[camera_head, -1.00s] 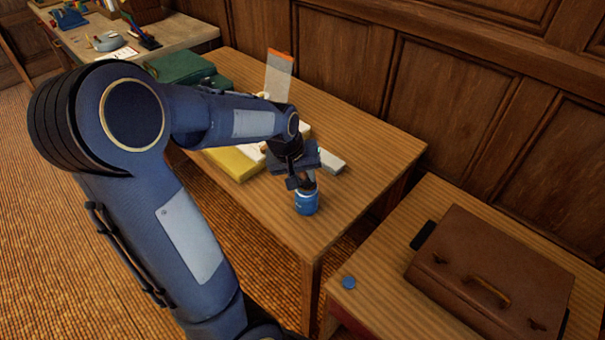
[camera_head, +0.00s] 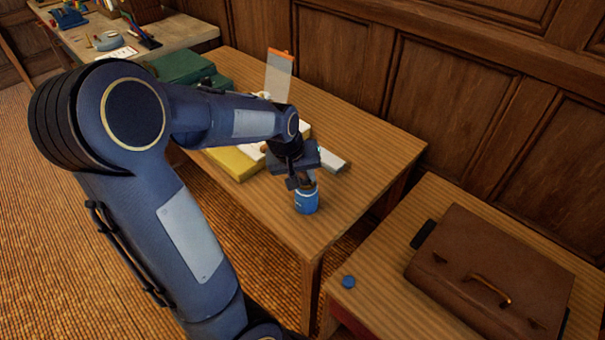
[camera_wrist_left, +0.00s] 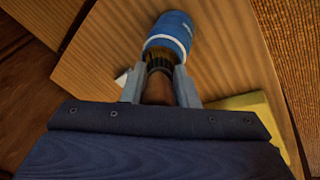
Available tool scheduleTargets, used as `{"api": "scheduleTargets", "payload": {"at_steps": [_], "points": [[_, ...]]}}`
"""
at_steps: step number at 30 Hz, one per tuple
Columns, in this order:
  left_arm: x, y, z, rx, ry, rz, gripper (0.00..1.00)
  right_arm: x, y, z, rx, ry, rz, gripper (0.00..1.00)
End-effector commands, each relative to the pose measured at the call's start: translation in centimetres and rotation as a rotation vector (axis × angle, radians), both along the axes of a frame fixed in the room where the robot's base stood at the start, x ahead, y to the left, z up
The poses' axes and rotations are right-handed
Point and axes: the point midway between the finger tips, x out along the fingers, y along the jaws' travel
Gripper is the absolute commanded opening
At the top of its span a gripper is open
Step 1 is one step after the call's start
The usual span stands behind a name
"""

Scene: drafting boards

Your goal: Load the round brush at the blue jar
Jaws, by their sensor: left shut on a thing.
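The blue jar (camera_head: 307,203) stands upright near the front right corner of the wooden table; it also shows in the left wrist view (camera_wrist_left: 171,32). My left gripper (camera_head: 301,184) is directly over the jar, pointing down. It is shut on the round brush (camera_wrist_left: 158,88), whose brown body and dark ridged band show between the fingers in the left wrist view. The brush's lower end is at the jar's mouth. Its tip is hidden, so I cannot tell how deep it is. My right gripper is not in view.
A yellow block (camera_head: 234,164) and a pale grey box (camera_head: 327,161) lie behind the jar. A green case (camera_head: 181,67) is at the table's far left.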

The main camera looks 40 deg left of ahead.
Motion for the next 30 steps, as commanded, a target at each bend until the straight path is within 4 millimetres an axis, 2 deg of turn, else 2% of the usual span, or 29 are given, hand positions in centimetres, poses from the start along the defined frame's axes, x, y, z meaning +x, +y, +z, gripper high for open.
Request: {"api": "scheduleTargets", "payload": {"at_steps": [8, 30], "points": [[-0.1, 0.0, 0.2, -0.001, 0.004, 0.000, 0.04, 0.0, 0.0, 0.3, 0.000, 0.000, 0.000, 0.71], [0.0, 0.0, 6.2, 0.000, 0.001, 0.001, 0.04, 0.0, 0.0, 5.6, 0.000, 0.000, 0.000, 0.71]]}}
